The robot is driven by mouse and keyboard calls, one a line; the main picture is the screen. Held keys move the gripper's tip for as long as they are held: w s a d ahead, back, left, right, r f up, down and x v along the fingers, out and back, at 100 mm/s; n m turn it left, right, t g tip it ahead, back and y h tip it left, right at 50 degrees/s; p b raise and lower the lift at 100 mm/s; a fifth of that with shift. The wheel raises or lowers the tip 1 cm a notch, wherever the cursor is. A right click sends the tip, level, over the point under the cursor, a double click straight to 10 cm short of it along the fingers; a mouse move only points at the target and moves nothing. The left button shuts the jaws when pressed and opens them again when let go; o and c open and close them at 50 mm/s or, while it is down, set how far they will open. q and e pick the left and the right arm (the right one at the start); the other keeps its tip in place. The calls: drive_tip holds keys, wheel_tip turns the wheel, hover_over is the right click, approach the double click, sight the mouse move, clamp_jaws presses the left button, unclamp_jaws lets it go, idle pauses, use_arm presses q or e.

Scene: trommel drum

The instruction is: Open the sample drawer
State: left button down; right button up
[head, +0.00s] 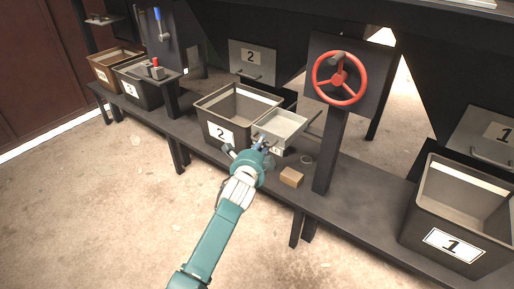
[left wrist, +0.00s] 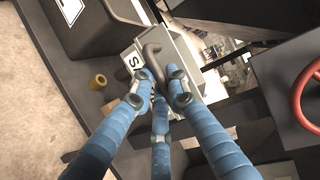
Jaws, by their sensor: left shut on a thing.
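The sample drawer (head: 284,124) is a light grey open-topped box beside bin 2 in the head view. Its empty-looking inside shows from above. In the left wrist view its front (left wrist: 182,52) shows, with a white label marked S. A dark curved handle (left wrist: 152,50) stands out from that front. My left gripper (head: 262,145) is at the drawer's front, and its blue fingers are closed around the handle in the left wrist view. The fingers hide part of the handle and front. My right gripper is in neither view.
Bin 2 (head: 206,116) stands just left of the drawer. A tan block (head: 291,177) and a small ring (head: 306,160) lie on the dark bench. A red handwheel (head: 340,78) is on a post to the right. Bin 1 (head: 412,222) stands far right. The floor in front is clear.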

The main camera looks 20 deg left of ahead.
use_arm(q)
drive_tip(key=shift+r, duration=0.1)
drive_tip(key=shift+w, duration=0.2)
drive_tip(key=c, duration=1.7)
unclamp_jaws()
drive_tip(key=shift+s, duration=0.25)
drive_tip(key=s, duration=0.3)
drive_tip(key=s+r, duration=0.1)
drive_tip(key=s, duration=0.3)
drive_tip(key=s+r, duration=0.1)
drive_tip(key=s, duration=0.3)
drive_tip(key=shift+s+d, duration=0.2)
drive_tip(key=shift+d, duration=0.15)
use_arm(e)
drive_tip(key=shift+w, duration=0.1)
